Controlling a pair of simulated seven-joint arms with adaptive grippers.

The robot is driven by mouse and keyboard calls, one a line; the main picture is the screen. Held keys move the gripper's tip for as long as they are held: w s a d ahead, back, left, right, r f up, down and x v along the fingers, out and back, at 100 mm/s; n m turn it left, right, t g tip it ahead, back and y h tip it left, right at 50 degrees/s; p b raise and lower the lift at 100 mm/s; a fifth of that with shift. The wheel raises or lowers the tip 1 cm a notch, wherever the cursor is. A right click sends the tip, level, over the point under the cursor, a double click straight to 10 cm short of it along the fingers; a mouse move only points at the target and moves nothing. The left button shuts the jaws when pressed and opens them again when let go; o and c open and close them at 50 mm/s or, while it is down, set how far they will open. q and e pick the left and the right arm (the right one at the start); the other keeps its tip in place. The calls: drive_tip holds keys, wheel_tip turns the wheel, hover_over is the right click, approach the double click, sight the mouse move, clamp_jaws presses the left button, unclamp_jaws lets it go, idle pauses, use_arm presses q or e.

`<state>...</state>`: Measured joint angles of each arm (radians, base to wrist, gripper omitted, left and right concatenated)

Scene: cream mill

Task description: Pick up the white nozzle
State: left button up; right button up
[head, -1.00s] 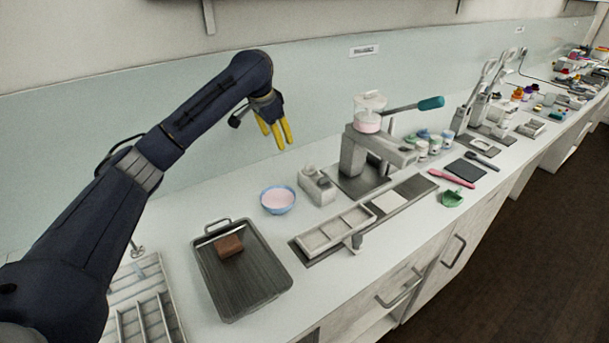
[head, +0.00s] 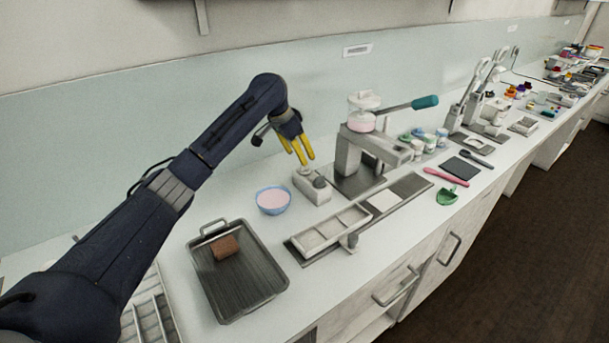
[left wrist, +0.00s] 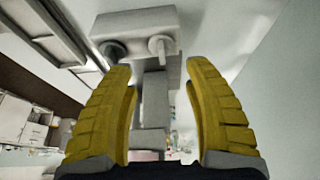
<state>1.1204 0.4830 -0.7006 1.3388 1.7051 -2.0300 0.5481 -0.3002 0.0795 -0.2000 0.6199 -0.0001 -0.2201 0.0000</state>
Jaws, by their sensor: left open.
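A small pale block (head: 311,192) stands on the counter right of the blue bowl. It carries a light piece, which looks like the white nozzle (left wrist: 160,47), and a darker grey piece (head: 320,182). In the left wrist view the block (left wrist: 136,24) is at the top, with the light piece at its right and a grey piece (left wrist: 112,51) at its left. My left gripper (head: 306,162) is open and empty above the block, its yellow fingers pointing down. In the left wrist view the gap between the fingers (left wrist: 158,72) lies just below the light piece. My right gripper is not in view.
A press (head: 348,155) with a teal-handled lever stands close right of the block. The blue bowl (head: 273,209) of pink cream is to the left. A dark tray (head: 265,282) with a brown block and a compartmented mould (head: 300,243) lie in front.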

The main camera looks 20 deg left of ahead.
sight(305, 174)
use_arm(q)
drive_tip(key=shift+a+x, duration=0.1)
drive_tip(key=shift+x, duration=1.55)
drive_tip(key=shift+a+x, duration=0.15)
drive_tip(key=shift+x, duration=1.55)
drive_tip(key=shift+c, duration=0.5)
clamp_jaws()
